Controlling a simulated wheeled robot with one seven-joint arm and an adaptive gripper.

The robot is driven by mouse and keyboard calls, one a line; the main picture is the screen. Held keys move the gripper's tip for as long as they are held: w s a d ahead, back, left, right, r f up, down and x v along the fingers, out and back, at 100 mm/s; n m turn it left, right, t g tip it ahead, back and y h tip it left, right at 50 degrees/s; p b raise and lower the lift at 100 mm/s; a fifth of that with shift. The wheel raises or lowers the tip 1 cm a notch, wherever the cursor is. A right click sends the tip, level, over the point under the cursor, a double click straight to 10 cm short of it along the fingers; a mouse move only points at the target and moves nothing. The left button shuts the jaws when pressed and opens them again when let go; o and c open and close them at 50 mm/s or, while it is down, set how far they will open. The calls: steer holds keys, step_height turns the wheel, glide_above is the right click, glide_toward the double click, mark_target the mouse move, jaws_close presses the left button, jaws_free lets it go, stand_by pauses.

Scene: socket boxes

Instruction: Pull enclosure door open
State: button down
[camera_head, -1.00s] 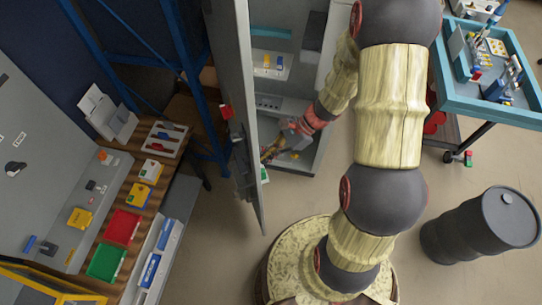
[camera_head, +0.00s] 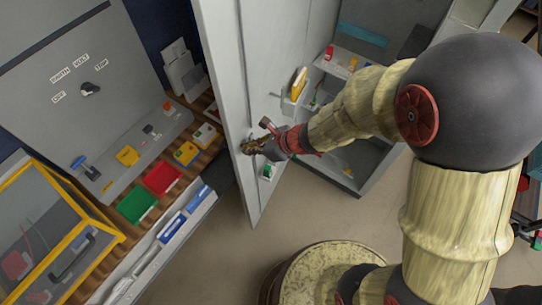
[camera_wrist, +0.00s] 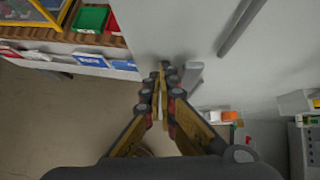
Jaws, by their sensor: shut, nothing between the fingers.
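The grey enclosure door (camera_head: 222,75) stands open on the left of the grey cabinet (camera_head: 372,160), its inner face toward my arm. My gripper (camera_head: 248,148) is shut and empty at the inner face of the door, near its lower free part. The wrist view shows the closed fingers (camera_wrist: 163,78) meeting in front of the pale door panel (camera_wrist: 165,32). A small grey block (camera_wrist: 192,75) sits beside the fingertips on the panel. I cannot tell whether the fingertips touch the door.
Left of the door is a bench with red (camera_head: 162,178) and green trays (camera_head: 137,204) and a yellow-framed clear box (camera_head: 90,243). Shelves with small items (camera_head: 345,65) fill the cabinet. Open floor (camera_head: 215,255) lies below the door.

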mark_target(232, 143)
steer(key=w+a, duration=0.1)
steer(key=a, duration=0.1)
steer(key=w+a, duration=0.1)
steer(key=a, duration=0.1)
steer(key=a+b, duration=0.1)
steer(key=shift+w+a, duration=0.4)
